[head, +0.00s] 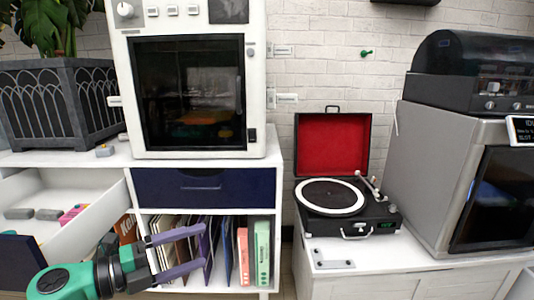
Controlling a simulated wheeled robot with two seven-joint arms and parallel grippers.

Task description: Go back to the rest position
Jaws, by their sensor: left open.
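My left gripper (178,259) is in the lower left of the head view. Its two purple-grey fingers point right and are spread apart, with nothing between them. It hangs in front of the white cabinet (207,289), before the shelf of upright folders. I cannot tell whether it touches any of them. My right gripper is not in view.
An open white drawer (97,206) holding small grey and pink items is left of the gripper. A navy drawer (204,188) is shut. A white machine (256,80) stands above. A record player (347,205) with its lid up sits right, beside a grey machine (440,165).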

